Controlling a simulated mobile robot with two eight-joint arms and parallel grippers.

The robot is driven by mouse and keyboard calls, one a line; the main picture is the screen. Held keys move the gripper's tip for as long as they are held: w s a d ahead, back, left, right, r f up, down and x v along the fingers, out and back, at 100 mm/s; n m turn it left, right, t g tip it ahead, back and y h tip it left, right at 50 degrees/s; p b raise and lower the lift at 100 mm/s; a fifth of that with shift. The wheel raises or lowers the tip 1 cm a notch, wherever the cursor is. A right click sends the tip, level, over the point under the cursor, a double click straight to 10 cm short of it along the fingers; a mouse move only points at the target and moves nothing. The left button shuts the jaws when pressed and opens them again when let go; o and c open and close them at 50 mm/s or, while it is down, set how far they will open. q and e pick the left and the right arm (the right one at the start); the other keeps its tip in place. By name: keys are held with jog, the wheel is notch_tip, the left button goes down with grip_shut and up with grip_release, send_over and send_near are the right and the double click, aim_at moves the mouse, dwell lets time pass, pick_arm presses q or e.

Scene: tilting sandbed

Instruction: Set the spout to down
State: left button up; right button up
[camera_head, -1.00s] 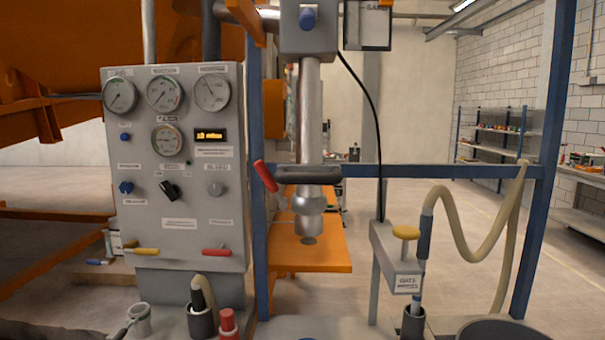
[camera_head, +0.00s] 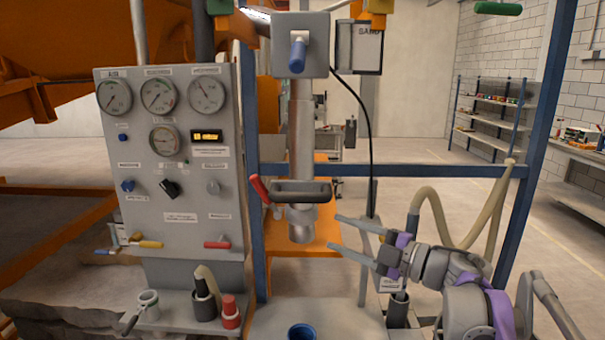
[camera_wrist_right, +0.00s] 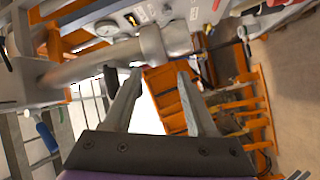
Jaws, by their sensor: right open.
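The spout (camera_head: 302,140) is a grey metal pipe hanging straight down from a grey box in the middle of the head view. A dark horizontal handle bar (camera_head: 292,191) with a red-gripped lever (camera_head: 259,188) crosses its lower part. Its open end (camera_head: 301,232) points down. My right gripper (camera_head: 334,232) is open and empty, to the right of the spout's lower end, fingers pointing left toward it. In the right wrist view the open fingers (camera_wrist_right: 158,72) point at a grey pipe with a collar (camera_wrist_right: 151,46); whether they touch it I cannot tell. My left gripper is out of view.
A grey gauge panel (camera_head: 178,230) stands to the left. A blue frame post (camera_head: 247,130) and crossbar bound the spout's area. A blue-rimmed cup (camera_head: 302,333) is below the spout, and a beige hose (camera_head: 455,235) hangs at right behind my arm. An orange shelf (camera_head: 325,243) lies behind.

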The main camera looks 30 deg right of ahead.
aim_at(314, 199)
jog(key=s+r+n+g+y+p, duration=0.2)
jog(key=s+r+n+g, duration=0.15)
jog(key=r, duration=0.55)
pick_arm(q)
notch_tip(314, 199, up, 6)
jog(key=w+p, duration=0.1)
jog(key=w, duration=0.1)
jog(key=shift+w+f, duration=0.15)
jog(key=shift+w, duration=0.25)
pick_arm(e)
jog(key=shift+n+t, duration=0.25)
jog(key=shift+n, duration=0.1)
jog(key=x, duration=0.7)
jog(key=a+x, duration=0.1)
jog(key=x, duration=0.2)
jog(key=shift+a+f, duration=0.2)
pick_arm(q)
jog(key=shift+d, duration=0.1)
pick_arm(e)
grip_shut()
